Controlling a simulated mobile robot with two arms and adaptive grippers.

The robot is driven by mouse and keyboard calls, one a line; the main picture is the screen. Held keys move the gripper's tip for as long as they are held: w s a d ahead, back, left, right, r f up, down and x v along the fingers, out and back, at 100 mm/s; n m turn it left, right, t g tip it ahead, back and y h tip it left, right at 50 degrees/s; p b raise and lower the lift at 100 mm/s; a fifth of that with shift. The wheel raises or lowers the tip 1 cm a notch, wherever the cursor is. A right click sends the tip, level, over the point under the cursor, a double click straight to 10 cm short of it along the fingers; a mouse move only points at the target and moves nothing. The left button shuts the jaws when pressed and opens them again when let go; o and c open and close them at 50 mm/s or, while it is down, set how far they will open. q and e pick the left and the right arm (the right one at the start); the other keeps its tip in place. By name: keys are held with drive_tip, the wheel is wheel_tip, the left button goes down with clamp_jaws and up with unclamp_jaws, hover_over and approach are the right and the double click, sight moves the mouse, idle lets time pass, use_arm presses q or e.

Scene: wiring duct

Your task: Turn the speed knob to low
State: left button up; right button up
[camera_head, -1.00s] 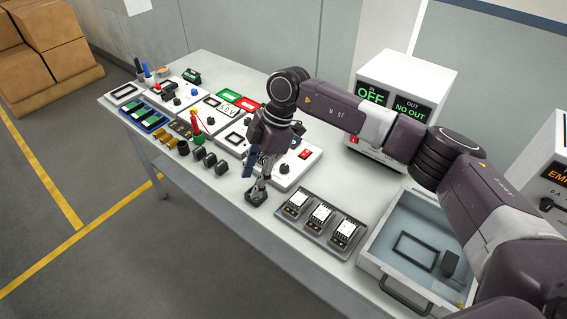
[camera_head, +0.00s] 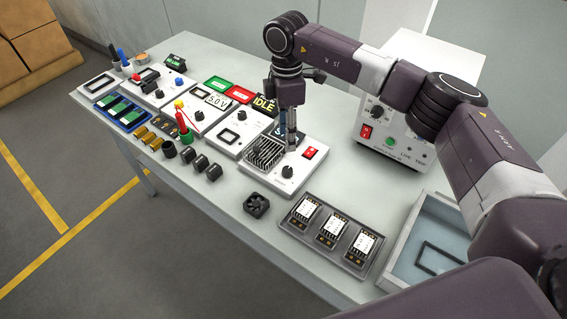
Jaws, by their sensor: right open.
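The speed knob is probably the black round knob (camera_head: 288,171) on the front of a white panel box (camera_head: 283,186). Which way the knob points is too small to tell. My right gripper (camera_head: 288,140) is open and points down over the back of this box, behind the knob and apart from it. It partly hides a small dark display (camera_head: 281,131) behind the box. My left gripper is not in view.
A small black fan (camera_head: 256,205) lies on the table in front of the box. A grey tray (camera_head: 287,222) with several modules is at right, beside a light-blue bin (camera_head: 405,280). Other panels crowd the left. A white power supply (camera_head: 394,140) stands behind.

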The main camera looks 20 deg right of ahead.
sight(286, 169)
drive_tip(key=f+b, duration=0.4)
drive_tip(key=f, duration=0.1)
drive_tip(key=shift+w+f+b, duration=0.2)
drive_tip(key=shift+f+b, duration=0.05)
drive_tip(key=shift+b, duration=0.15)
drive_tip(key=shift+f, duration=0.3)
drive_tip(key=shift+s+f+p, duration=0.1)
drive_tip(key=shift+f+p, duration=0.25)
wheel_tip(286, 169, down, 5)
drive_tip(key=shift+s+f+p, duration=0.1)
drive_tip(key=shift+p, duration=0.65)
drive_tip(key=shift+a+f, duration=0.1)
drive_tip(key=shift+f, duration=0.5)
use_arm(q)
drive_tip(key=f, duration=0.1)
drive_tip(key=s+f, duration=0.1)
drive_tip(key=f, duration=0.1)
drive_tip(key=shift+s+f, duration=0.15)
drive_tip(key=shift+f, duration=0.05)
